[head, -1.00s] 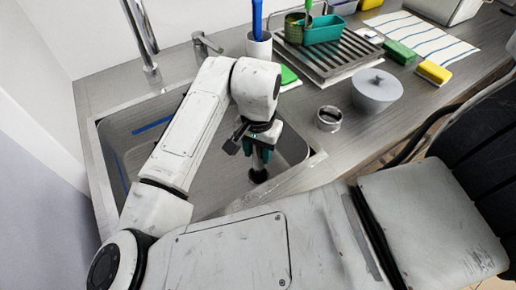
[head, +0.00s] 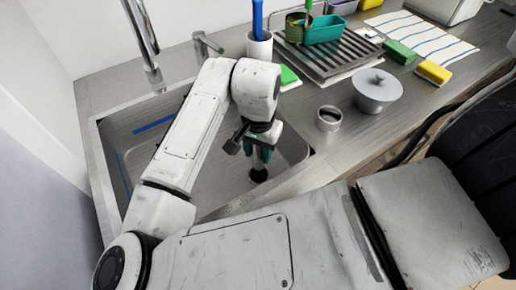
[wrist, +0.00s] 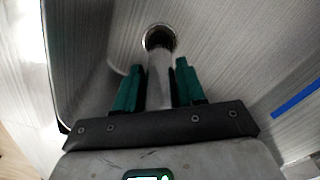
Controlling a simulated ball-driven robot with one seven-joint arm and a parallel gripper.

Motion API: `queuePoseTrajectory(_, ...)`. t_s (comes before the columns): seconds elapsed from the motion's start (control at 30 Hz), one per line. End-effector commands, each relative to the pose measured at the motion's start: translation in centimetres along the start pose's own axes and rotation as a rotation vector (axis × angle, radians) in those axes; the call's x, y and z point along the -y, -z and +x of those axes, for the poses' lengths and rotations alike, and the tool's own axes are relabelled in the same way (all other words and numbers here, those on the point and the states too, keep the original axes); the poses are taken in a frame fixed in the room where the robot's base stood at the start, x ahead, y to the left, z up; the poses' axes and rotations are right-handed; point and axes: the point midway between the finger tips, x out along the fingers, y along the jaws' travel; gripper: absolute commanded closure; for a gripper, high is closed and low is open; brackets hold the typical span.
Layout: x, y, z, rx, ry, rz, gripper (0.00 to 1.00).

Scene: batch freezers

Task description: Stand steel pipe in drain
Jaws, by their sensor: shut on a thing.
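The steel pipe (wrist: 159,78) is a pale grey tube between the two green fingers of my gripper (wrist: 158,86) in the wrist view. My gripper is shut on it. The far end of the pipe overlaps the dark, metal-rimmed drain (wrist: 160,27) in the sink floor. I cannot tell whether the end is inside the hole or just above it. In the head view my gripper (head: 260,154) hangs pointing down in the sink, just above the drain (head: 258,174). The pipe is mostly hidden there.
The steel sink (head: 215,182) has walls close around my arm, with a faucet (head: 143,45) at the back left. On the counter to the right are a metal ring (head: 329,118), a lidded grey bowl (head: 377,92), a drying rack (head: 325,60) and sponges (head: 433,72).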

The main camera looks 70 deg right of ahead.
Motion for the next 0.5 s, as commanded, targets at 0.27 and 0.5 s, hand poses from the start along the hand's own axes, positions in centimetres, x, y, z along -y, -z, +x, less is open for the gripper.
queuePoseTrajectory(0.27,0.01,0.0,0.31,0.0,0.0,0.0,0.85)
queuePoseTrajectory(0.5,0.01,0.0,0.76,0.0,0.0,-0.001,0.85)
